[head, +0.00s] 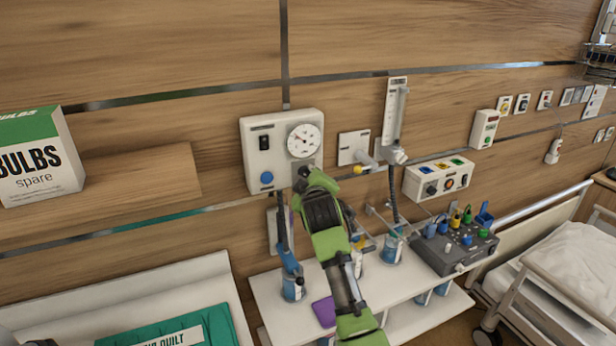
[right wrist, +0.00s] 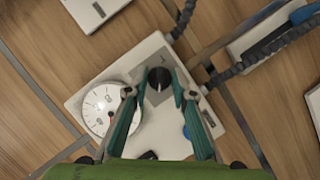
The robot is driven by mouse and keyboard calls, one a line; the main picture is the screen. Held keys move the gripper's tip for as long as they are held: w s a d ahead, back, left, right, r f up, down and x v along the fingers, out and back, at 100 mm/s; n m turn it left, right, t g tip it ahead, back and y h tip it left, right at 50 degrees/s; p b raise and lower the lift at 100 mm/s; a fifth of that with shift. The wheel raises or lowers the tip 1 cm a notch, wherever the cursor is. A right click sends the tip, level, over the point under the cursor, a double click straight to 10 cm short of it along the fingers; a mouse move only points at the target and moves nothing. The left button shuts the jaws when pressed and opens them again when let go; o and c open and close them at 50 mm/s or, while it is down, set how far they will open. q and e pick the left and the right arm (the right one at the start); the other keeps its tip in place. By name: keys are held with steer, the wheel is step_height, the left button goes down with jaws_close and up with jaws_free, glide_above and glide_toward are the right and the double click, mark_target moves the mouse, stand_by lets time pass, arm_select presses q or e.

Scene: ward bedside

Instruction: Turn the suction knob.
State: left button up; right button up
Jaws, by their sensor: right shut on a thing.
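The suction unit (head: 254,160) is a white wall box with a round dial gauge (head: 303,140), a black switch (head: 264,142) and a blue button (head: 266,178). My right gripper (head: 303,180) is at its lower right corner and hides the knob in the head view. In the right wrist view the black suction knob (right wrist: 159,78), with a light pointer mark, lies between the two fingers of my right gripper (right wrist: 158,91), which is shut on it. The gauge (right wrist: 98,108) is beside the left finger there.
A flowmeter (head: 395,112) and a control box (head: 438,179) are on the wall to the right. Below, a white shelf (head: 375,288) holds bottles and a grey device (head: 450,250). A bulbs box (head: 38,160) is at left, a bed (head: 570,275) at right.

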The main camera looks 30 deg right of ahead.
steer(key=o, duration=1.1)
steer(key=shift+s, duration=0.1)
steer(key=v, duration=1.1)
steer(key=shift+s+a, duration=0.2)
steer(key=shift+s, duration=0.15)
